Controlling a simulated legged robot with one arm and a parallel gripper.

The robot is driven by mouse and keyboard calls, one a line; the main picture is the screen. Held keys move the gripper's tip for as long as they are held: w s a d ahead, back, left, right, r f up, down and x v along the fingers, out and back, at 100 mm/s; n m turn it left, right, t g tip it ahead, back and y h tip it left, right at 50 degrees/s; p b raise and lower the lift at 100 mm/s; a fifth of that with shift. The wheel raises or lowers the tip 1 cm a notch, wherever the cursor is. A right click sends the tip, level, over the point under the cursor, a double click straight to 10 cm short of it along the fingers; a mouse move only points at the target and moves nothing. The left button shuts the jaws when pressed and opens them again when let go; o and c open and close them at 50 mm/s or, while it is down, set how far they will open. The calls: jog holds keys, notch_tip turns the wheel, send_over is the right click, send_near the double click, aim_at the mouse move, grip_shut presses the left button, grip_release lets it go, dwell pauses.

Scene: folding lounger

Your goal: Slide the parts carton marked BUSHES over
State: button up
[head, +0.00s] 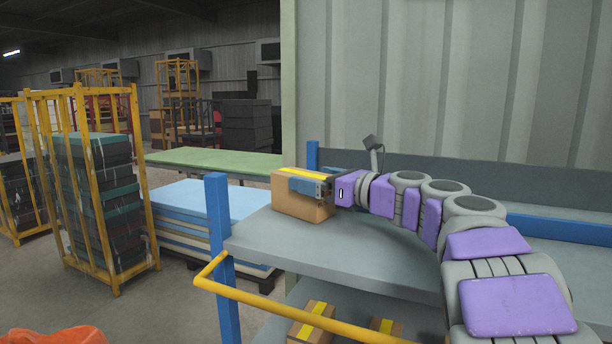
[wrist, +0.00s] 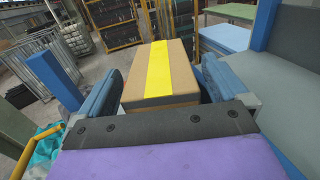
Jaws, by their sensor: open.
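A brown carton (head: 301,203) with yellow tape along its top stands on the grey bench top (head: 330,256), near its left end. No BUSHES marking can be read on it. My gripper (head: 306,184) is at the carton, with a blue finger across its near side in the head view. In the wrist view the carton (wrist: 160,78) lies between the two blue fingers of my open gripper (wrist: 158,90). A gap shows on the left side; whether the right finger touches the carton I cannot tell.
Two more taped cartons (head: 311,322) sit on the lower shelf. A blue post (head: 221,255) and yellow rail (head: 290,310) edge the bench's left end. A back panel (head: 480,185) runs behind. Bare bench top lies in front of the carton.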

aim_at(306, 174)
jog(key=shift+x, duration=1.55)
jog(key=shift+c, duration=0.2)
jog(key=c, duration=1.2)
jog(key=shift+o, duration=0.2)
jog(key=shift+s+d+r+p, duration=0.15)
jog(key=shift+d+p, duration=0.15)
jog(key=shift+d, duration=0.4)
jog(key=shift+s+d+p, duration=0.2)
jog(key=shift+d+p, duration=0.1)
jog(key=shift+d, duration=0.35)
jog(key=shift+o, duration=0.2)
jog(key=shift+s+d, duration=0.2)
jog(key=shift+d, duration=1.1)
